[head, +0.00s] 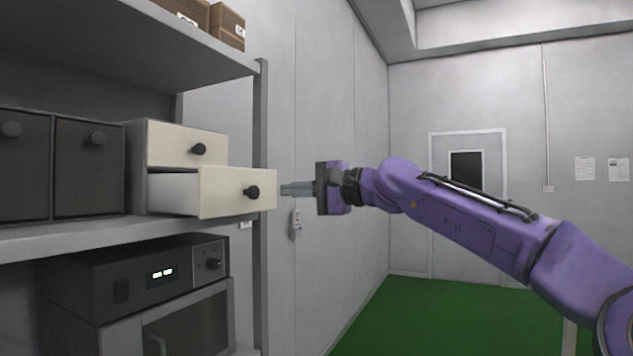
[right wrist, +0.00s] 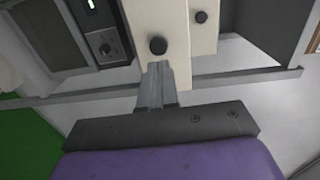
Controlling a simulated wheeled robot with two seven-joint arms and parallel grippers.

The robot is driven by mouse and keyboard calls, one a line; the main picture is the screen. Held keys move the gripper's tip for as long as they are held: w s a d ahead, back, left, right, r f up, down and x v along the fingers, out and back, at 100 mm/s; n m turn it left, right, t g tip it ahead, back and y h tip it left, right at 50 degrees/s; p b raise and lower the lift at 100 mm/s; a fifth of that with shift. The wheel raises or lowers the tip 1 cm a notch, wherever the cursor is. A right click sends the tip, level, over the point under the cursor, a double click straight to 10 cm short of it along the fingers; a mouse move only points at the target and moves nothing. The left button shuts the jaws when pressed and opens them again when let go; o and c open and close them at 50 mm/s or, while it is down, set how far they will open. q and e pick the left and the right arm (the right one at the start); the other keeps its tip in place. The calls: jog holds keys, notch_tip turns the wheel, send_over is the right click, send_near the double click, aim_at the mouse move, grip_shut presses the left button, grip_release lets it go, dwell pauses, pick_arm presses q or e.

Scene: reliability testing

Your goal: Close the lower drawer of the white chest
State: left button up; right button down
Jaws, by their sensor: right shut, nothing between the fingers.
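The white chest (head: 157,143) stands on the middle shelf. Its lower drawer (head: 222,193) is pulled out, with its side wall showing and a dark round knob (head: 252,192) on the front. Its upper drawer (head: 180,149) looks shut. My right gripper (head: 284,189) is shut and empty, pointing left, close to the right of the lower drawer's front. In the right wrist view, my right gripper's fingers (right wrist: 156,72) are together just beside the lower drawer's knob (right wrist: 158,46); whether they touch the drawer front is unclear. My left gripper is not in view.
Dark drawer units (head: 88,165) stand left of the chest. A shelf post (head: 261,120) rises behind the lower drawer's front. A black device (head: 135,280) sits on the level below, and brown boxes (head: 228,27) on the top shelf. The space right of the shelf is open.

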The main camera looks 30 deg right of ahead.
aim_at(257, 192)
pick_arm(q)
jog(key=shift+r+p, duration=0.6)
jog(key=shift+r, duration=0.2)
pick_arm(e)
jog(key=x, duration=0.6)
